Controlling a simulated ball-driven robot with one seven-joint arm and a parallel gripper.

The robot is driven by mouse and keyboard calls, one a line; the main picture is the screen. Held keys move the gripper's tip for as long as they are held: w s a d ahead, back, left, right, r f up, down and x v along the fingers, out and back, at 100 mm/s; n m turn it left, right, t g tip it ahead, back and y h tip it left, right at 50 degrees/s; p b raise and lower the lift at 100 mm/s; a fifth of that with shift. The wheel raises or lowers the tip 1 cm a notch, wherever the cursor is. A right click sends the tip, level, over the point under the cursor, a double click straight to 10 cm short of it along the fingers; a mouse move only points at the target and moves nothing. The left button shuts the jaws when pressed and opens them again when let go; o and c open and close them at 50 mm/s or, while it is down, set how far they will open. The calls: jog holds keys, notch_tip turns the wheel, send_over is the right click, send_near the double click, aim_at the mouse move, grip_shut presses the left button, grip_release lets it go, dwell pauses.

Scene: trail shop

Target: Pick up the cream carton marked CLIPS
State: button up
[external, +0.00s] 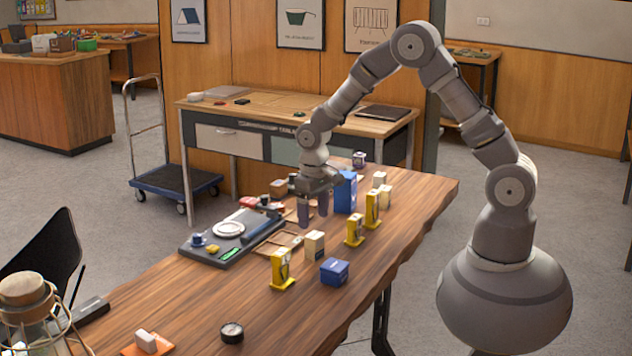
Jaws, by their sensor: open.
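Several small cream cartons stand on the wooden table; their markings are too small to read, so I cannot tell which says CLIPS. One cream carton (314,246) stands upright near the table's middle, below my gripper in the picture. Two more, a cream carton (379,180) and another cream carton (385,197), stand farther back to the right. My gripper (313,208) points down with its fingers apart and nothing visible between them. It is above the table, just left of a tall blue box (345,192).
Yellow boxes (281,270), (355,229) and (373,209) and a blue box (334,272) stand close around the cartons. A dark scale (232,240) with a white dish lies left. The table's front right is clear; its wavy edge runs along the right.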

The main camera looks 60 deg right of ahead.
aim_at(315, 234)
notch_tip(315, 234, down, 8)
jog(key=b, duration=0.3)
jog(key=shift+s+d+r+b, duration=0.1)
jog(key=shift+r+b, duration=0.05)
jog(key=shift+b, duration=0.2)
jog(key=shift+r, duration=0.15)
jog(key=c, duration=1.1)
